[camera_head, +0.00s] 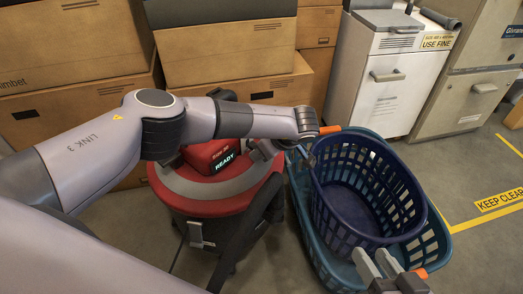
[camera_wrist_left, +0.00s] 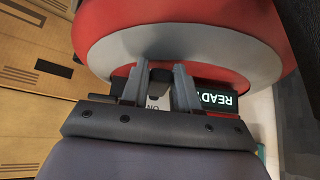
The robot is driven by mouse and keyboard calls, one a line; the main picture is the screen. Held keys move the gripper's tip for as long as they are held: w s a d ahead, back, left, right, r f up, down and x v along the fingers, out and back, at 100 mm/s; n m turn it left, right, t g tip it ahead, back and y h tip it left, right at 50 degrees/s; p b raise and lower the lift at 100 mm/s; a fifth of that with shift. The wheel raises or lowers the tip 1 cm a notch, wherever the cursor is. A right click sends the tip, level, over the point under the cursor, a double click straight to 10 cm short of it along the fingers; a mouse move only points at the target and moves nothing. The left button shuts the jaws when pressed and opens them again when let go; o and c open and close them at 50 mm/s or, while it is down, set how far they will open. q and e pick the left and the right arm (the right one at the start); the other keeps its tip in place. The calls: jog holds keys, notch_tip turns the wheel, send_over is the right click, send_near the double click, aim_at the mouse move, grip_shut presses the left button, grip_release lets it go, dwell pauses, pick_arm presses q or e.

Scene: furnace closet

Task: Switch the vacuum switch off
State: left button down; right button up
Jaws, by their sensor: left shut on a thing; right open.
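The red-topped vacuum (camera_head: 190,193) stands on the floor in the middle of the head view, its green READY display (camera_head: 226,161) lit. The display also shows upside down in the wrist view (camera_wrist_left: 216,99). My left gripper (camera_head: 262,150) is at the vacuum's top beside the display, mostly hidden by my arm in the head view. In the wrist view its two fingers (camera_wrist_left: 163,72) are shut on the vacuum switch (camera_wrist_left: 157,98), which bears an ON label and is partly hidden between them. My right gripper (camera_head: 377,258) is open and empty, in front of the blue baskets.
A dark blue basket (camera_head: 344,218) sits in a teal basket (camera_head: 304,226) right of the vacuum. Cardboard boxes (camera_head: 60,50) are stacked behind and left. A white cabinet (camera_head: 385,75) stands behind the baskets. Open floor (camera_head: 485,240) lies at the right.

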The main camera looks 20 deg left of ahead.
dwell(0.3)
pick_arm(q)
jog(key=c, duration=1)
grip_release()
jog(key=shift+o, duration=0.4)
pick_arm(e)
jog(key=shift+s, duration=0.1)
jog(key=shift+f, duration=0.15)
pick_arm(q)
jog(key=p+v, duration=0.2)
jog(key=v, duration=0.5)
pick_arm(e)
jog(key=shift+s+d+h, duration=0.2)
jog(key=shift+d+h, duration=0.1)
jog(key=shift+d, duration=0.2)
jog(key=shift+s+d+h, duration=0.15)
jog(key=shift+d+h, duration=0.15)
jog(key=shift+d, duration=0.15)
pick_arm(q)
jog(key=shift+d, duration=0.1)
jog(key=shift+d, duration=0.1)
pick_arm(e)
jog(key=shift+r, duration=0.2)
